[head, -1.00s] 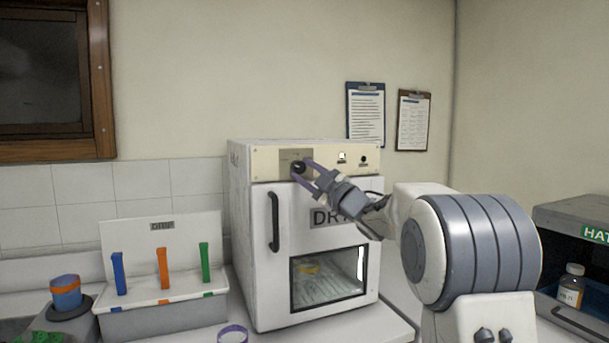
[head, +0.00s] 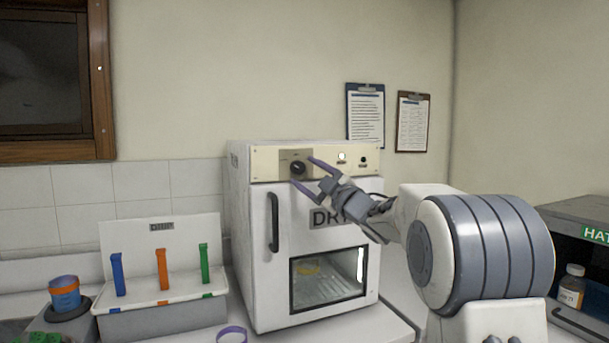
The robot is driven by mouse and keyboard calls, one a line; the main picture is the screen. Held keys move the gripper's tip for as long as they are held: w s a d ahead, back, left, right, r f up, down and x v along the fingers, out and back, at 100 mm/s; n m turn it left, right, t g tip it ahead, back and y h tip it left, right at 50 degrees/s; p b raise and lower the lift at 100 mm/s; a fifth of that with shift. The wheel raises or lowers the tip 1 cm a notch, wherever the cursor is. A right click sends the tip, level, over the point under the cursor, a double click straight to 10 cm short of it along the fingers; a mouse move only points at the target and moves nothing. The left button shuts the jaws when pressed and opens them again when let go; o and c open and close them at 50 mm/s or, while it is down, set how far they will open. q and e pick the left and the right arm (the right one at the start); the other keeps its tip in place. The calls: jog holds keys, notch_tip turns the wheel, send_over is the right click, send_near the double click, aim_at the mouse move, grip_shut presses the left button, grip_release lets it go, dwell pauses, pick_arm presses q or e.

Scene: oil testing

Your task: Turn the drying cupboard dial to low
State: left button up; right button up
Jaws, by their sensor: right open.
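The drying cupboard (head: 257,230) is a white box with a cream panel on top and a glass window low in its door. My right gripper (head: 302,172) is open, with purple fingers spread above and below, just to the right of and in front of the dial. The fingers look clear of the knob. The dial's markings are too small to read. My left gripper is not in view.
A drip rack (head: 160,306) with blue, orange and green strips stands left of the cupboard. An orange-and-blue jar (head: 65,292) and a purple ring (head: 232,334) are on the counter. A bottle (head: 571,287) stands at the right. Clipboards hang on the wall.

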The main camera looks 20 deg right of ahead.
jog(key=b+v, duration=0.2)
jog(key=v, duration=0.7)
jog(key=shift+s, duration=0.1)
jog(key=w+a+f+m+g+h+p, duration=0.2)
jog(key=a+f+m+h, duration=0.1)
jog(key=a+f+m, duration=0.4)
jog(key=s+a+f+g+h+p, duration=0.2)
jog(key=s+a+f+g, duration=0.55)
jog(key=a+f, duration=0.35)
jog(key=s+a+f+g, duration=0.2)
jog(key=s+f+g, duration=0.1)
jog(key=s, duration=0.7)
jog(key=s+a+f+g+p, duration=0.1)
jog(key=s+f+g, duration=0.3)
jog(key=s, duration=0.6)
jog(key=s+a+f+g, duration=0.3)
jog(key=s+f+g, duration=0.1)
jog(key=s, duration=0.6)
jog(key=shift+s+f+h+p, duration=0.3)
jog(key=shift+s+f+p, duration=0.05)
jog(key=shift+f+p, duration=0.05)
